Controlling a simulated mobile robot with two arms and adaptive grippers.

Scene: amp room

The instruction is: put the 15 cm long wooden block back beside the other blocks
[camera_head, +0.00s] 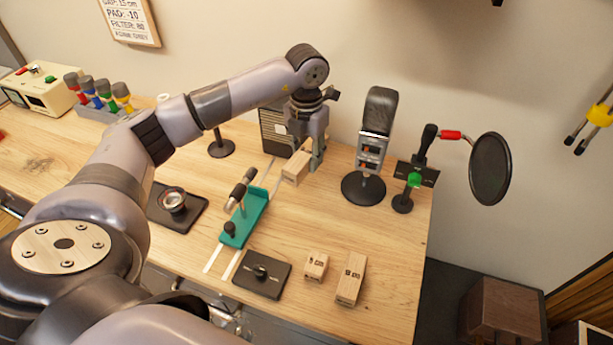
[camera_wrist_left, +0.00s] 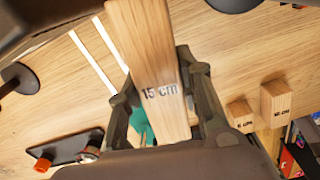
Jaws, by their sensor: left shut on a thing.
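My left gripper (camera_head: 306,150) is shut on the 15 cm wooden block (camera_head: 296,167), in front of the dark panel at the back of the table. In the left wrist view the block (camera_wrist_left: 158,70) lies between the fingers (camera_wrist_left: 165,115), its "15 cm" mark facing the camera. Whether it touches the table is hard to tell. Two other wooden blocks stand near the table's front right: a small one (camera_head: 316,267) and a taller one (camera_head: 350,280). Both also show at the right of the left wrist view, the small block (camera_wrist_left: 240,114) and the taller block (camera_wrist_left: 277,102). My right gripper is out of view.
A microphone (camera_head: 376,112) on a round base and a pop filter (camera_head: 490,168) stand right of the held block. A teal sliding fixture (camera_head: 243,217) and a black pad with a knob (camera_head: 262,275) lie left of the blocks. Bare wood (camera_head: 395,265) shows right of the taller block.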

